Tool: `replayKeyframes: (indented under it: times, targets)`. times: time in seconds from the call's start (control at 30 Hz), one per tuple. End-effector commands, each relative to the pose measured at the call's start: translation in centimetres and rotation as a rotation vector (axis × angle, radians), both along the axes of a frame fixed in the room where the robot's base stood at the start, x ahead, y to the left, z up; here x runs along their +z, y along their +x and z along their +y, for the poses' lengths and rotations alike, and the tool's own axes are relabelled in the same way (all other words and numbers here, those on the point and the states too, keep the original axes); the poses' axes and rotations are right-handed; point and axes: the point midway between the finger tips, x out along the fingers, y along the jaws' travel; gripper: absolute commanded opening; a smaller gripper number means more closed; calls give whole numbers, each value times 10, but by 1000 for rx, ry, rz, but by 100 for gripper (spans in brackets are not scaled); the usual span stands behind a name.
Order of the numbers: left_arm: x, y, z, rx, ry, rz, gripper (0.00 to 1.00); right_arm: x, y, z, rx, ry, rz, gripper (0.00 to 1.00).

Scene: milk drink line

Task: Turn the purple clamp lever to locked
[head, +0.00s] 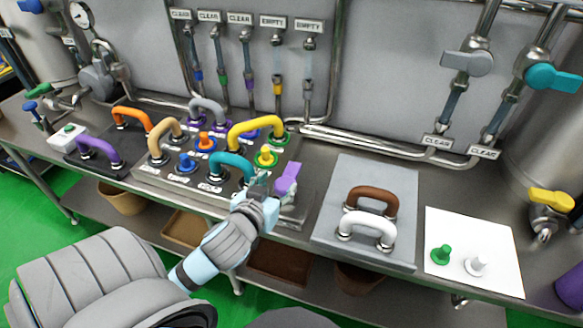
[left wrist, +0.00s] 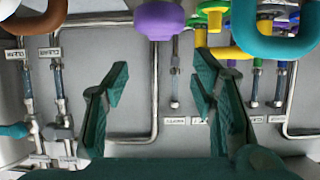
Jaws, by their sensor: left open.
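The purple clamp lever (head: 287,178) stands at the right front corner of the panel that carries the coloured handles. In the head view it points up and leans a little right. My left gripper (head: 262,186) is just left of the lever, close to it. In the left wrist view, the purple lever (left wrist: 160,20) shows at the top, between and beyond the open fingers of my left gripper (left wrist: 160,85). Nothing is between the fingers, and I see no contact with the lever. My right gripper is out of view.
A teal handle (head: 232,165) arches just left of my left gripper, and a yellow knob (head: 265,156) stands behind it. A grey plate (head: 393,178) with brown and white handles lies to the right, then a white mat (head: 475,220) with two knobs. Pipes run along the back wall.

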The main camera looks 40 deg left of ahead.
Motion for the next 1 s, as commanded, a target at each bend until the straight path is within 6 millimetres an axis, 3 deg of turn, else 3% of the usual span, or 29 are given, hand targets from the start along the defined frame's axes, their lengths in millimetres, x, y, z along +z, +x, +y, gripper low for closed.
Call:
replayKeyframes:
  times: [0.3, 0.5, 0.87, 1.0]
  targets:
    - [-34, 67, 23, 1, 1, 1, 52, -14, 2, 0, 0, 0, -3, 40]
    - [-45, 94, 33, 0, 1, 1, 52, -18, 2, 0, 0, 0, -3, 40]
    - [-48, 102, 35, -3, 0, 2, 52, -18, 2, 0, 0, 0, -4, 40]
    - [-48, 102, 35, -3, 0, 2, 31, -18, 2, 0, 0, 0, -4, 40]
